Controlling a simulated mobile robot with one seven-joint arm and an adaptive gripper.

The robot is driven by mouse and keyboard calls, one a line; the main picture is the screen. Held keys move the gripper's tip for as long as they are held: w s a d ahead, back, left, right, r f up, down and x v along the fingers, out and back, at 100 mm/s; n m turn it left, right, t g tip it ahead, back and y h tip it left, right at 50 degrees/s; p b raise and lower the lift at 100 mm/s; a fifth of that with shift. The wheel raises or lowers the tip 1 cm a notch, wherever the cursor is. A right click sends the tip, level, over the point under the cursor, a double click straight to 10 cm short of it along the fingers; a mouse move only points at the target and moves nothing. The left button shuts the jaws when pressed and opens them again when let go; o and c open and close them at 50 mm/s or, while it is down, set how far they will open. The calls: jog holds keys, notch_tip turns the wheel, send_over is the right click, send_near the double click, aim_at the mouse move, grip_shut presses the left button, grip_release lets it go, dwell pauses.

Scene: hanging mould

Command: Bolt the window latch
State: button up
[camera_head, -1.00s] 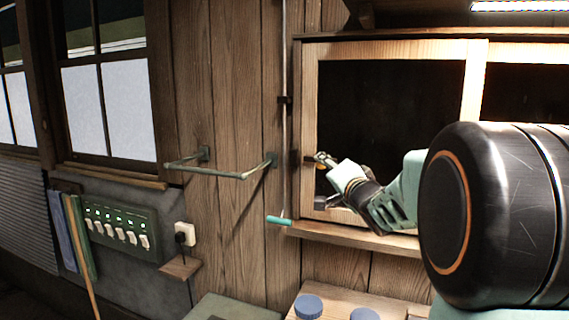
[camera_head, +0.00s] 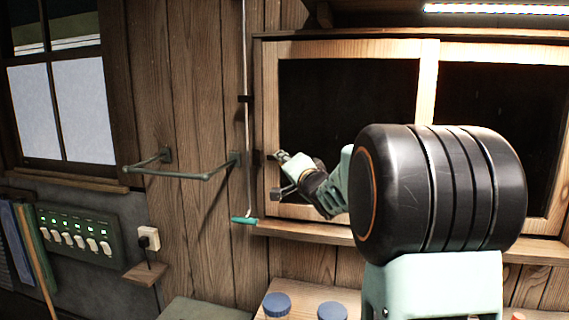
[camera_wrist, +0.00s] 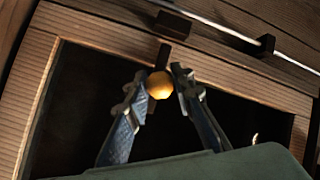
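The window latch shows in the wrist view as a round orange-yellow knob (camera_wrist: 159,85) in front of a dark bar on the wooden window frame (camera_wrist: 42,75). A dark keeper block (camera_wrist: 172,25) sits just beyond the bar. My gripper (camera_wrist: 160,84) has one finger on each side of the knob, and both appear to touch it. In the head view my gripper (camera_head: 282,157) is at the left upright of the window frame (camera_head: 270,100). The knob is hard to make out there, and my arm covers part of the window.
A thin vertical rod (camera_head: 245,130) with a teal handle (camera_head: 244,220) runs just left of the window. A green rail (camera_head: 180,173) juts from the wall further left. Blue-lidded jars (camera_head: 277,303) stand below the sill (camera_head: 310,230).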

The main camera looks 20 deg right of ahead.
aim_at(267, 157)
grip_shut()
jog(key=w+a, duration=0.1)
jog(key=w+a+b, duration=0.1)
jog(key=a, duration=0.1)
jog(key=shift+f, duration=0.1)
jog(key=shift+a, duration=0.1)
jog(key=o, duration=0.9)
grip_release()
jog(key=shift+w+a, duration=0.15)
jog(key=shift+c, duration=0.2)
